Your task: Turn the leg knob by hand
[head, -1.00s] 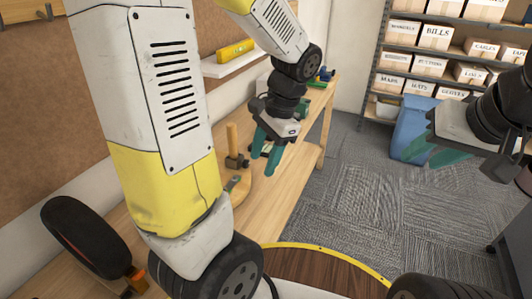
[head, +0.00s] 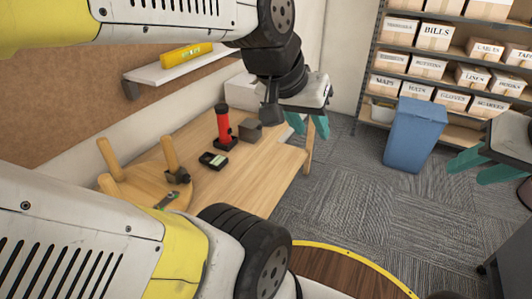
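A round wooden piece (head: 136,192) with upright wooden legs (head: 109,157) lies on the workbench at the left. A dark bracket or knob (head: 178,176) sits at the foot of its right leg (head: 169,154); its exact shape is too small to tell. A small grey-green piece (head: 167,200) lies near it. My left gripper (head: 308,124) is up and to the right of the round piece, near the bench's far right end. Its green fingers are apart with nothing between them. My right gripper (head: 484,166) is at the right edge, over the floor, fingers apart and empty.
A red flashlight (head: 223,126), a small black device (head: 213,160) and a grey block (head: 250,130) stand on the workbench (head: 235,182). A yellow level (head: 186,55) lies on a wall shelf (head: 150,77). A blue bin (head: 415,138) stands before shelves of boxes. Carpet between is clear.

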